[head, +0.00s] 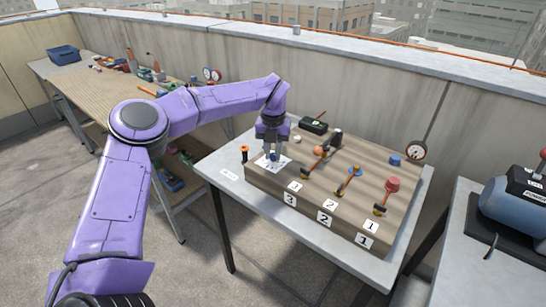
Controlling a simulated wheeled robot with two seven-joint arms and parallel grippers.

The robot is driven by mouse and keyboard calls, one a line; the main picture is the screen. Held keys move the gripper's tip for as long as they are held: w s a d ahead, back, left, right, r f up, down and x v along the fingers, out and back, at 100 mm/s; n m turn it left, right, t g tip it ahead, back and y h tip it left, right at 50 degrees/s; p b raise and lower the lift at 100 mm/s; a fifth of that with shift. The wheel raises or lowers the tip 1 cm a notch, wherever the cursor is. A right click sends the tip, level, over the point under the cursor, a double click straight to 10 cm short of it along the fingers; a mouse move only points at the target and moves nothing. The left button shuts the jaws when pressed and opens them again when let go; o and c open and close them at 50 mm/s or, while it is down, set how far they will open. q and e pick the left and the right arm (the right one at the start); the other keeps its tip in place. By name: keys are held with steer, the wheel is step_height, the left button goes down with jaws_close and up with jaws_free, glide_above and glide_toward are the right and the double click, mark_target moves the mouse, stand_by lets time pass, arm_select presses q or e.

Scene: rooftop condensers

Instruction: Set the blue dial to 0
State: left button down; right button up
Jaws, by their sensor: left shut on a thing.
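My left arm comes in from the left and its gripper (272,153) points down at the left end of a wooden panel block (330,185). The gripper is shut on the blue dial (274,157), which sits over a white marked plate (263,163). The fingers hide most of the dial, and its reading is too small to tell. My right gripper is out of view.
A blue machine (510,205) stands at right.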

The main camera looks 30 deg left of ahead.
mark_target(273, 154)
arm_select(q)
steer(key=shift+n+b, duration=0.95)
steer(key=shift+n, duration=0.55)
steer(key=c, duration=1)
jaws_free()
step_height(273, 154, up, 10)
steer(key=shift+r, duration=0.25)
